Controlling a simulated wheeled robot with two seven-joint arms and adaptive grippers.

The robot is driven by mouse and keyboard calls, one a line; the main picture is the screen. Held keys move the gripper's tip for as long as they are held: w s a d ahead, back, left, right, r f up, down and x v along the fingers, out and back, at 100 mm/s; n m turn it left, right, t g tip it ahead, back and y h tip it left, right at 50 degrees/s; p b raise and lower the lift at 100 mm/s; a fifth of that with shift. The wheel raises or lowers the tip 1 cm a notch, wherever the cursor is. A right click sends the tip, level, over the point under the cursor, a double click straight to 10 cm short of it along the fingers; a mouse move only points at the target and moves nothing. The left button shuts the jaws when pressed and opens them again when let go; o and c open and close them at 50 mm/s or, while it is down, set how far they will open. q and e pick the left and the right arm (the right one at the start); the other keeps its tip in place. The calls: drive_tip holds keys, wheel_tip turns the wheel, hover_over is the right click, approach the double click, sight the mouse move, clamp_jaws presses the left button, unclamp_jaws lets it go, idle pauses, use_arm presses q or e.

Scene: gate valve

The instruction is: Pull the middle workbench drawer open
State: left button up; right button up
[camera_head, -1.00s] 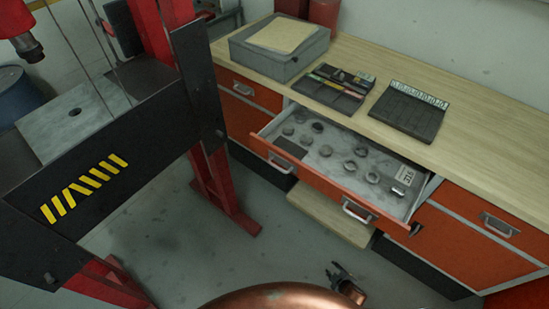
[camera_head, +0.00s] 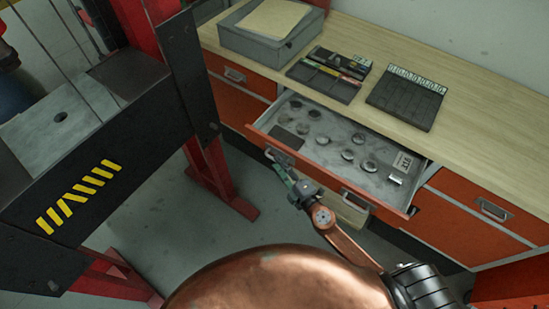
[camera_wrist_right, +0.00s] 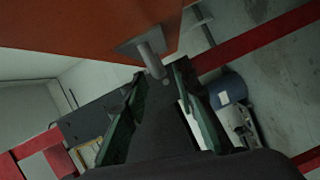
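The middle workbench drawer (camera_head: 340,178) is orange-fronted and stands pulled out, showing a grey inside with several round parts. Its front has a left handle (camera_head: 279,157) and a right handle (camera_head: 358,200). My right gripper (camera_head: 283,172) is at the left handle, just in front of the drawer face. In the right wrist view, the handle (camera_wrist_right: 151,57) rises from the orange front near the tips of my right gripper (camera_wrist_right: 160,74). The green-lined fingers are spread, with the handle's end at the gap between them. Whether they touch it is unclear. My left gripper is out of view.
The wooden worktop (camera_head: 470,105) holds a grey box (camera_head: 265,43), an organiser tray (camera_head: 325,80) and a dark tray (camera_head: 405,100). A red and black press frame (camera_head: 210,150) stands close to the drawer's left. Grey floor lies clear between frame and bench.

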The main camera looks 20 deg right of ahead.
drive_tip(key=shift+x, duration=1.2)
drive_tip(key=shift+w+a, duration=0.15)
drive_tip(key=shift+w, duration=0.35)
drive_tip(key=c, duration=0.5)
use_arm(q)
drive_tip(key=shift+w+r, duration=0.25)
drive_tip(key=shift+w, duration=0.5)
use_arm(e)
clamp_jaws()
drive_tip(key=shift+f, duration=0.1)
